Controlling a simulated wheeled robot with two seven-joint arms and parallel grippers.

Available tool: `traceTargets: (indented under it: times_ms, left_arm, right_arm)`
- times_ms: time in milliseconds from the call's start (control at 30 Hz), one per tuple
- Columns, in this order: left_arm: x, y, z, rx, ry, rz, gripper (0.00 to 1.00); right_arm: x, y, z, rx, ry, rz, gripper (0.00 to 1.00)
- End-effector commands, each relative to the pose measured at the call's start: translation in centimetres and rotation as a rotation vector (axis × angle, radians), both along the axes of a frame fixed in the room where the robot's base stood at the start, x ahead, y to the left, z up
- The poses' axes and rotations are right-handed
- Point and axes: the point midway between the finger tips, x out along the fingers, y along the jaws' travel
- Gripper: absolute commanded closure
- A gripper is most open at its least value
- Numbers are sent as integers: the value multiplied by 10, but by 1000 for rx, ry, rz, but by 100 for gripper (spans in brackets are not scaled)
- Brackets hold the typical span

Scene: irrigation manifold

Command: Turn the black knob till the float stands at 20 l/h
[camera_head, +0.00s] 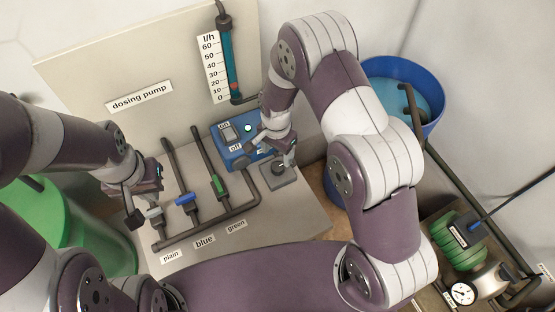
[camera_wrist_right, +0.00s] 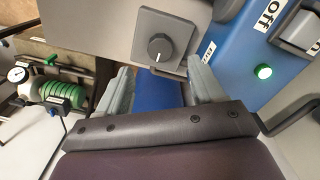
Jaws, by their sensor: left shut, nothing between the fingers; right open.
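The black knob (camera_wrist_right: 160,47), with a white pointer line, sits on a grey plate (camera_wrist_right: 190,32) in the right wrist view. In the head view it shows just below my right gripper (camera_head: 287,152). In the wrist view my right gripper (camera_wrist_right: 160,80) is open, its fingers apart, with the knob ahead between their tips and nothing held. The red float (camera_head: 234,86) stands low in the teal tube (camera_head: 227,55), at about 10 on the l/h scale (camera_head: 213,68). My left gripper (camera_head: 131,216) is shut and empty near the plain valve at the left.
The blue pump box (camera_head: 220,140) has an on/off switch and a lit green lamp (camera_wrist_right: 263,71) close to the knob. Valves with blue (camera_head: 187,198) and green (camera_head: 219,185) handles stand on the pipe. A blue bucket (camera_head: 432,80) and a green barrel (camera_head: 100,245) flank the panel.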

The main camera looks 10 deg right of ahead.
Motion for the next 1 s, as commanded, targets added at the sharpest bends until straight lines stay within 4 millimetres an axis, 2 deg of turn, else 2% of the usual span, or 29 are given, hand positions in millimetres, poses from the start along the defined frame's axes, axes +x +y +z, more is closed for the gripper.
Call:
traceTargets:
  times_ms: [33, 100, 300, 467, 700, 733, 800, 900, 1000]
  left_arm:
    - [0, 0, 9, 0, 0, 0, 100]
    - [0, 0, 14, 0, 0, 0, 100]
    - [0, 0, 23, 0, 0, 0, 100]
    - [0, 0, 25, 0, 0, 0, 100]
    - [0, 0, 24, 0, 0, 0, 100]
    - [0, 0, 24, 0, 0, 0, 100]
    - [0, 0, 24, 0, 0, 0, 100]
    - [0, 0, 24, 0, 0, 0, 100]
    - [0, 0, 24, 0, 0, 0, 100]
  right_arm:
    - [-1, -1, -7, -2, 5, 0, 33]
    - [-2, -1, -23, -1, 4, 1, 33]
    - [-1, -1, -56, -1, 2, 2, 33]
    - [-1, -1, -66, 0, 0, 2, 33]
    - [-1, -1, -68, 0, -1, 2, 33]
    - [-1, -1, -68, 0, -1, 2, 39]
    - [-1, -1, -68, 0, -1, 2, 62]
    - [-1, -1, -68, 0, -1, 2, 89]
    - [-1, -1, -67, 0, -1, 2, 89]
